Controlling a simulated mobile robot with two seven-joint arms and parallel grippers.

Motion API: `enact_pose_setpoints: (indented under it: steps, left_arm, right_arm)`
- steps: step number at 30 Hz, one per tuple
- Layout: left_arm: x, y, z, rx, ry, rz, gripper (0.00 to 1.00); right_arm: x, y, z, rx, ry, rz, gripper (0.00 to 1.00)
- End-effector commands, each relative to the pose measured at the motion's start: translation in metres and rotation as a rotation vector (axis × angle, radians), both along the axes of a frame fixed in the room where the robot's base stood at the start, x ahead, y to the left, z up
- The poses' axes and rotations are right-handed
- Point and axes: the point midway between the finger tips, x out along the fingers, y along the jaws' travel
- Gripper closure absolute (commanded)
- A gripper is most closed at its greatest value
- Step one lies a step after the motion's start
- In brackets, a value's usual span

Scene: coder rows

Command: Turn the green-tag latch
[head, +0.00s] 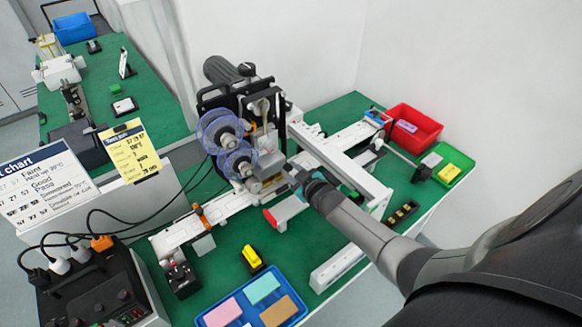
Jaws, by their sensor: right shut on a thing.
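The coder machine (240,130) stands on the green bench, with two clear blue-rimmed reels (220,132) on its front. My right gripper (292,172) reaches in from the lower right to the coder's right side, just right of the lower reel. Its jaws are shut on a small part there, which looks like the latch. The jaws hide most of that part, and I cannot make out a green tag on it. My left gripper is not in view.
A white rail (330,152) crosses the bench behind my right arm. A red bin (413,128) and a green tray (447,168) stand at right. A blue tray (297,318) with coloured blocks, a yellow-black item (253,258) and a black control box (95,290) are in front.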

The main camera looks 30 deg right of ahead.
Motion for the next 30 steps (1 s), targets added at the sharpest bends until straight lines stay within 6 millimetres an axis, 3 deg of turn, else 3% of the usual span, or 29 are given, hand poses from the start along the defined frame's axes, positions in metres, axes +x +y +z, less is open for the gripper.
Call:
enact_pose_setpoints:
  steps: [9, 26, 27, 30]
  left_arm:
    - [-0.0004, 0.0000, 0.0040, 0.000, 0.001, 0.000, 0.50]
    - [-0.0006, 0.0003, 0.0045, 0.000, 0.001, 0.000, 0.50]
    - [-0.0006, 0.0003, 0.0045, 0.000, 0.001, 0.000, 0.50]
    - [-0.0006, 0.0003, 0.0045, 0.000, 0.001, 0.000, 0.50]
  right_arm:
    - [0.0009, -0.0020, 0.0016, 0.121, 0.006, 0.000, 1.00]
    - [0.0012, -0.0015, 0.0018, 0.147, 0.006, 0.000, 1.00]
    - [0.0012, -0.0014, 0.0018, 0.147, 0.006, 0.000, 0.66]
    - [0.0010, -0.0014, 0.0016, 0.146, 0.007, 0.000, 0.55]
